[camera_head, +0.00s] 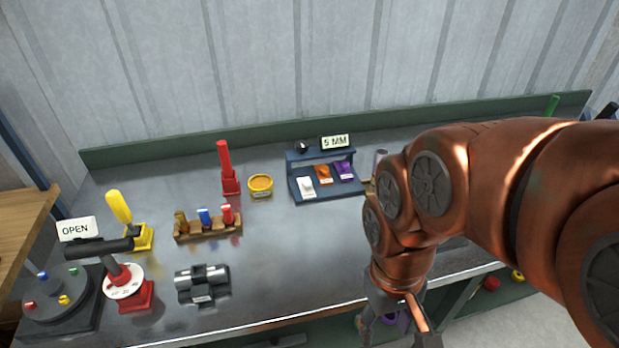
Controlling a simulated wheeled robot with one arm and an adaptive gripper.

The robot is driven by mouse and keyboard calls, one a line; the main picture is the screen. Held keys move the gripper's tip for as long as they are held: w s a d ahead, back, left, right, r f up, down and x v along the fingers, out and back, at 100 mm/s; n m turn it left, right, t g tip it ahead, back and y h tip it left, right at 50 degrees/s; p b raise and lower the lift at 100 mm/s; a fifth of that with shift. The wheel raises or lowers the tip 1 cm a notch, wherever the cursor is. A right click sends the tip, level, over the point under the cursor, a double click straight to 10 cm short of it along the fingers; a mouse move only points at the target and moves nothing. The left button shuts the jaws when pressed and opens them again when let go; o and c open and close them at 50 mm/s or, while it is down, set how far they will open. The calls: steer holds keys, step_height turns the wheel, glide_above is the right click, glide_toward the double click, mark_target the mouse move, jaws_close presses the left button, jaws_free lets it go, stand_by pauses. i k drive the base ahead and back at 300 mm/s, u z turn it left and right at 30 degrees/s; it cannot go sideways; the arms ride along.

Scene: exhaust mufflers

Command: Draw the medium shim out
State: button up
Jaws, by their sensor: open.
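A dark blue stand (300,167) at the back middle of the bench holds three labelled shims side by side. The white shim (306,187) is on the left, the orange shim (324,174) in the middle and the purple shim (344,170) on the right. Their labels are too small to read, so I cannot tell the medium one by its print. My gripper (398,332) points down at the bottom edge of the view, near the bench's front edge, open and well apart from the stand. Its fingertips are partly cut off.
A "5 MM" sign (335,141) tops the stand. Left of it are a yellow tin (260,185), a red upright handle (226,168), a wooden rack (208,230) and a metal cylinder (203,282). An "OPEN" sign (76,228) stands far left. The bench's front middle is clear.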

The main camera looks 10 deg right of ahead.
mark_target(322, 172)
steer(key=k, duration=0.55)
steer(key=u, duration=0.8)
steer(key=i, duration=1.1)
steer(key=z, duration=0.2)
